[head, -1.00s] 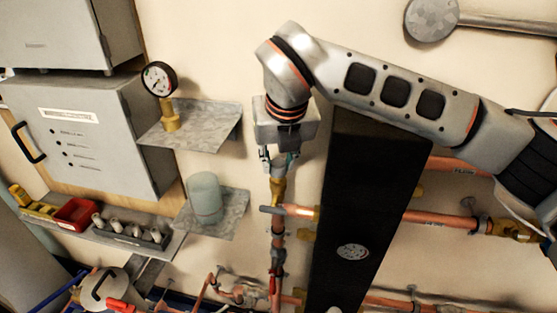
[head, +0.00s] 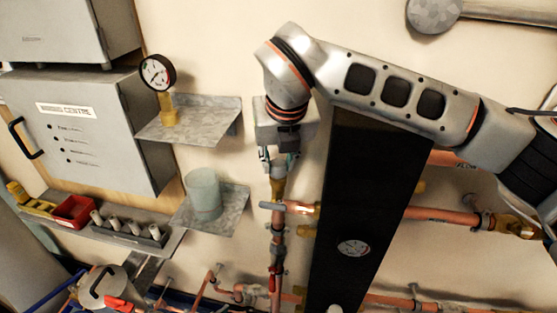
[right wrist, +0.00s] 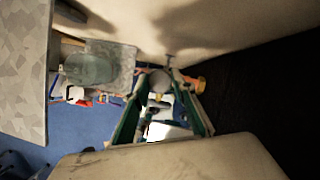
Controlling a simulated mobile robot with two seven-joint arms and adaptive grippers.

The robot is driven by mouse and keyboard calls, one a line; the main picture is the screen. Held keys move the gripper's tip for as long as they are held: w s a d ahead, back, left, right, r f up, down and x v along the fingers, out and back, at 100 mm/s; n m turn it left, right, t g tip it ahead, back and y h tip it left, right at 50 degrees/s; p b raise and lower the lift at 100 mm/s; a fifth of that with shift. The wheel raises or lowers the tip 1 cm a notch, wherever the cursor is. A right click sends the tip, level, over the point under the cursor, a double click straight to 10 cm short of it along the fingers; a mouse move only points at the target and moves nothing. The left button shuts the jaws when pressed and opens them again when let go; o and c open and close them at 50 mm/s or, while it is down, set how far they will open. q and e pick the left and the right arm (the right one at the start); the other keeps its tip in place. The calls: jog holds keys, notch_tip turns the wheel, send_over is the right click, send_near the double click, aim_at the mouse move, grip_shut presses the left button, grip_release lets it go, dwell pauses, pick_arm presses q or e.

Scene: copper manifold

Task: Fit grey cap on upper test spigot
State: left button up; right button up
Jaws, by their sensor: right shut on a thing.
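My right gripper (head: 277,168) points down at the top of the vertical copper pipe, directly over its brass upper spigot (head: 278,188). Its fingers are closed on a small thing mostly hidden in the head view. In the right wrist view a round grey piece, apparently the grey cap (right wrist: 160,81), shows between the green-edged fingers (right wrist: 158,100). The gripper and spigot overlap in the head view, so I cannot tell whether the cap is seated on it or just above. My left gripper is not in view.
A tall black panel (head: 362,190) stands right beside the pipe. To the left are a shelf with a pressure gauge (head: 158,73), a lower shelf with a translucent cup (head: 203,195), a grey cabinet (head: 75,130) and a red bin (head: 74,212). Copper pipes (head: 440,217) run along the wall at right.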

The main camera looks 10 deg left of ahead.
jog(key=shift+f, duration=0.35)
jog(key=o, duration=0.9)
jog(key=shift+f, duration=0.1)
